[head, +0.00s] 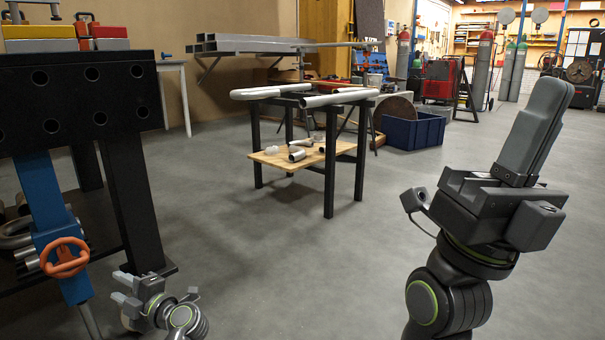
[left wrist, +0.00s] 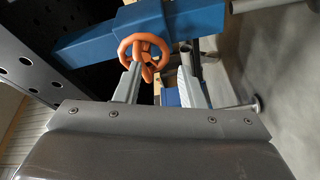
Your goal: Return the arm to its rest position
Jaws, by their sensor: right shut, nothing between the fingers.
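My right gripper (head: 545,115) is raised at the right of the head view. Its two dark grey fingers lie together, pointing up, with nothing between them. My left gripper (head: 118,287) is low at the lower left of the head view, beside the leg of the black perforated table. In the left wrist view, the left gripper's fingers (left wrist: 160,80) stand apart. An orange handwheel (left wrist: 146,36) on a blue post shows beyond them; I cannot tell the exact distance. I see nothing held in the left gripper.
The black perforated table (head: 80,100) stands close on the left, with the blue post (head: 50,195) and handwheel (head: 65,258) below it. A dark-framed stand (head: 330,185) with silver tubes is further back. A blue crate (head: 412,132) sits behind it. The middle floor is clear.

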